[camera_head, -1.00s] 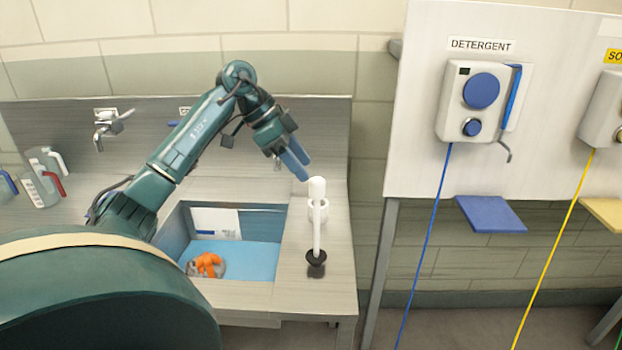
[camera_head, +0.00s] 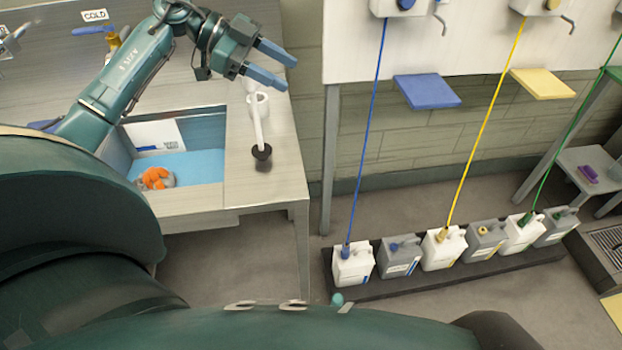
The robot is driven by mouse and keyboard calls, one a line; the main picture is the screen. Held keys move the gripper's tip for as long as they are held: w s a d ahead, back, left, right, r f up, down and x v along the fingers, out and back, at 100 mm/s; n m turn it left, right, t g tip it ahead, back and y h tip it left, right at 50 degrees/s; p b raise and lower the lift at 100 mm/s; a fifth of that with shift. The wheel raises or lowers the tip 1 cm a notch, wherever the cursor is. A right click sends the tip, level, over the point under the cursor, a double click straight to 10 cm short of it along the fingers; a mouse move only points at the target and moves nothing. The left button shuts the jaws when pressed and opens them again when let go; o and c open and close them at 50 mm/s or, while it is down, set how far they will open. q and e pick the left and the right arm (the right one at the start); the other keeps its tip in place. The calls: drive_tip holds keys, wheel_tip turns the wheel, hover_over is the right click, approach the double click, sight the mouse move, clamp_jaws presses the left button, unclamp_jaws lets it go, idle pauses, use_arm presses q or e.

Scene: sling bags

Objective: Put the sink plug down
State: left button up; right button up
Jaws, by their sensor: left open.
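The sink plug, as I take it, is the dark round piece (camera_head: 261,152) on the counter to the right of the sink. A white rod (camera_head: 256,122) reaches from it back to a white cup-like holder (camera_head: 259,104); whether rod and plug are joined I cannot tell. My left gripper (camera_head: 291,74) is open, its two blue fingers apart with nothing between them. It is above and behind the plug, near the holder in the picture and apart from the plug. My right gripper is not in view.
The sink basin (camera_head: 205,155) has a blue bottom with an orange item (camera_head: 155,178) in it. The counter (camera_head: 265,185) in front of the plug is clear. Several canisters (camera_head: 352,265) stand on a dark floor rack at right, below blue, yellow and green hoses.

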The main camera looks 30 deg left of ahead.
use_arm(q)
drive_tip(key=d+f+n+t+h, duration=0.35)
drive_tip(key=d+f+t, duration=0.6)
drive_tip(key=d, duration=0.35)
drive_tip(key=s+d+f+n+g+y, duration=0.2)
drive_tip(key=s+f+y, duration=0.4)
drive_tip(key=s+f, duration=0.3)
drive_tip(key=s+d+f+n+g+y, duration=0.2)
drive_tip(key=s+f+n+y, duration=0.3)
drive_tip(key=s+f, duration=0.5)
wheel_tip(320, 180, down, 6)
drive_tip(key=shift+d+f+n+y, duration=0.15)
drive_tip(key=shift+d+n+y, duration=0.2)
drive_tip(key=shift+d+n, duration=0.7)
